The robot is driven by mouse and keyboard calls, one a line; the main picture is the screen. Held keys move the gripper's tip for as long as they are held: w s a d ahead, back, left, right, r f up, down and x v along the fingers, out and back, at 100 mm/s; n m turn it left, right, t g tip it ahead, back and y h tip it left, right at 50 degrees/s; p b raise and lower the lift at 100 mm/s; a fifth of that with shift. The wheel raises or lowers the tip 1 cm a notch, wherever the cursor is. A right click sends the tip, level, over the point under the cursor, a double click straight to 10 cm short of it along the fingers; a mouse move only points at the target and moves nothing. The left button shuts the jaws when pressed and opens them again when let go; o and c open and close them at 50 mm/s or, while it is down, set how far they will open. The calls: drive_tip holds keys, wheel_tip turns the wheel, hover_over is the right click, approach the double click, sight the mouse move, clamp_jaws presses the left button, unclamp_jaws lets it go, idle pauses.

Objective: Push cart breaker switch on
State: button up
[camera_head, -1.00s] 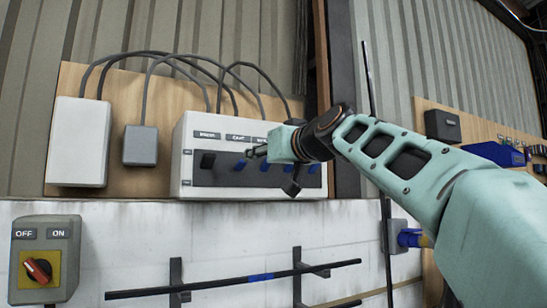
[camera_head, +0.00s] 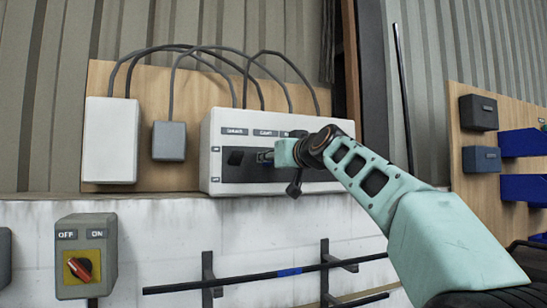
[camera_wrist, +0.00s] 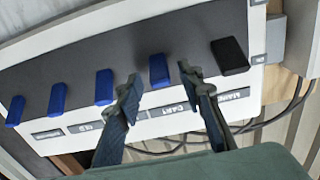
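The cart breaker switch (camera_wrist: 159,70) is a blue lever on the dark strip of a white breaker box (camera_head: 212,155). The CART label (camera_head: 265,132) is above it in the head view, and that label (camera_wrist: 168,110) appears below it in the wrist view. My gripper (camera_head: 265,157) is at the box front under that label and hides most of the lever there. In the wrist view, my gripper (camera_wrist: 160,77) is open, one finger on each side of the lever. I cannot tell whether they touch it or if it is on.
A black lever (camera_head: 235,158) is directly left of the cart lever. Several other blue levers (camera_wrist: 57,98) share the strip. A grey OFF/ON box (camera_head: 86,256) with a red knob is lower left. A dark rod (camera_head: 260,278) crosses below the box.

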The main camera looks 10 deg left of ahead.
clamp_jaws()
drive_tip(key=r+g+p, duration=0.1)
drive_tip(key=p, duration=0.3)
drive_tip(key=g+h+p, duration=0.1)
drive_tip(key=p, duration=0.4)
drive_tip(key=shift+w+a+r+h, duration=0.15)
drive_tip(key=shift+w+r+h, duration=0.1)
drive_tip(key=shift+r+h, duration=0.1)
drive_tip(key=shift+f, duration=0.1)
unclamp_jaws()
